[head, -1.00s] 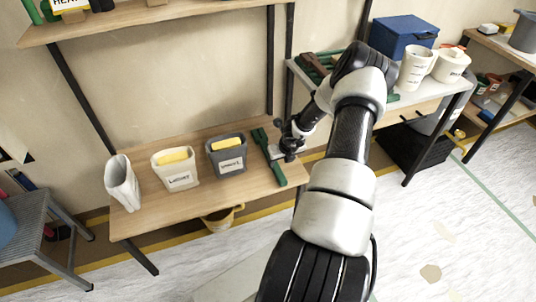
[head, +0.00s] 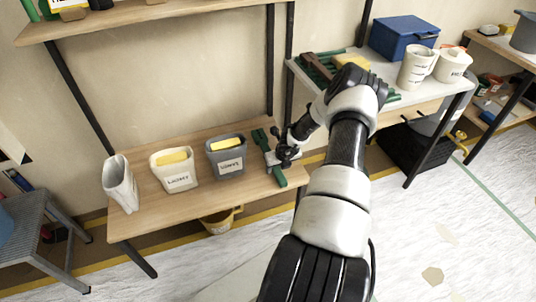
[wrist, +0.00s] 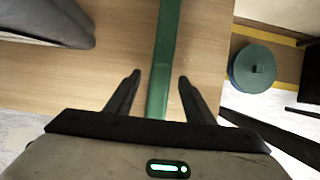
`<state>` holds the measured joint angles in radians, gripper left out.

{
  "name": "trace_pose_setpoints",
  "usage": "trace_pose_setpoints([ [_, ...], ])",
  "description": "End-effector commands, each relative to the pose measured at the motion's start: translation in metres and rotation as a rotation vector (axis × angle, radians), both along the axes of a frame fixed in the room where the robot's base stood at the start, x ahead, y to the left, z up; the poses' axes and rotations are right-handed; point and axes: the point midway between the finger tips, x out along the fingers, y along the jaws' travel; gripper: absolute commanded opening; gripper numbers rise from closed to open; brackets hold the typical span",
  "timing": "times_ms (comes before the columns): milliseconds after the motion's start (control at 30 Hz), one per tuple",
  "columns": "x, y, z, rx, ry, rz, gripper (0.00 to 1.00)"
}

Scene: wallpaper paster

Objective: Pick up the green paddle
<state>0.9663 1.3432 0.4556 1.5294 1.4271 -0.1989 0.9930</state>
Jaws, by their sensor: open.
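The green paddle (head: 279,177) lies on the right end of the low wooden shelf, to the right of the grey bin. In the wrist view the paddle (wrist: 166,60) runs as a long green strip from the top edge down between my fingers. My gripper (wrist: 158,80) is open, with one finger on each side of the strip and a gap on both sides. In the head view my gripper (head: 280,162) is over the paddle and hides part of it. I cannot tell how high the fingers are above the shelf.
A grey bin (head: 226,160) with a yellow block stands left of the paddle, then a cream bin (head: 176,178) and a white container (head: 121,186). The wooden shelf (head: 205,205) has bare front space. A white-topped table (head: 450,88) with a blue box (head: 403,36) stands right.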

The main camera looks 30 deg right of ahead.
Motion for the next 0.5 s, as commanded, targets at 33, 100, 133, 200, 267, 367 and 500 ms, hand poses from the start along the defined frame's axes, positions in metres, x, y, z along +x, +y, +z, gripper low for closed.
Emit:
trace_pose_setpoints([
  [33,0.0002,-0.0001,-0.0012,0.000,0.000,0.001,0.48],
  [100,0.0001,-0.0001,-0.0022,-0.001,0.000,0.001,0.48],
  [133,0.0001,-0.0001,-0.0025,-0.001,0.000,0.001,0.48],
  [200,0.0002,-0.0003,-0.0027,0.000,0.000,0.000,0.48],
  [267,0.0002,-0.0003,-0.0027,0.000,-0.001,0.000,0.48],
  [367,0.0002,-0.0002,-0.0026,0.000,-0.001,0.000,0.48],
  [500,0.0003,-0.0003,-0.0026,0.000,-0.001,0.000,0.37],
])
